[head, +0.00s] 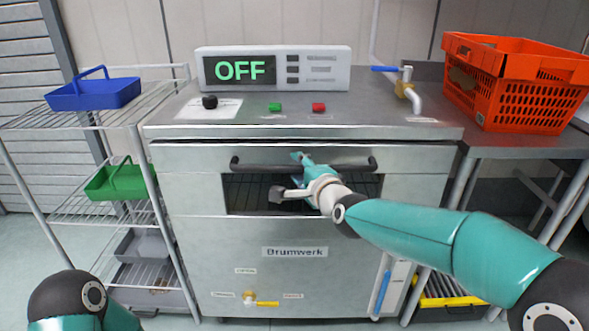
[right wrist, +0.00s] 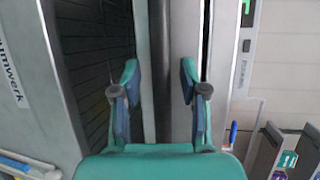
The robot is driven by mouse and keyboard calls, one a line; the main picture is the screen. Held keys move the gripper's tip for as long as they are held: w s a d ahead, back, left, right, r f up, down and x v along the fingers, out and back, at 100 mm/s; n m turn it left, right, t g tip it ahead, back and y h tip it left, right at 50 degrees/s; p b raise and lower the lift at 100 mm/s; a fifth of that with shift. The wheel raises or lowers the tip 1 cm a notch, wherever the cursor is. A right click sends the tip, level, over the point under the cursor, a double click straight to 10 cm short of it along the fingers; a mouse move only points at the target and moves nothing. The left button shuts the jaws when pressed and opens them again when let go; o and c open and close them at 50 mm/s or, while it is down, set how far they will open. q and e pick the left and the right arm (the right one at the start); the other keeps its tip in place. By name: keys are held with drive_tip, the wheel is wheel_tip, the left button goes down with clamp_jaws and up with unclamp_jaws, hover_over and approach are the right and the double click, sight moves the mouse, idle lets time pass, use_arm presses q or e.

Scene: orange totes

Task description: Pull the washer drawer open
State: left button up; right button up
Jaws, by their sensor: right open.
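My right gripper (head: 290,176) is at the middle of the handle, one finger above and one below. In the right wrist view the open fingers (right wrist: 160,75) stand on either side of the bar (right wrist: 160,40), with gaps visible. My left gripper is out of view; only part of that arm shows at the lower left.
A display reading "OFF" (head: 240,70) sits on top with a black knob and buttons. A wire rack (head: 70,118) with blue and green trays stands left. An orange tote (head: 520,95) stands on a side table at right. A yellow-handled valve (head: 262,303) is low in front.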

clamp_jaws()
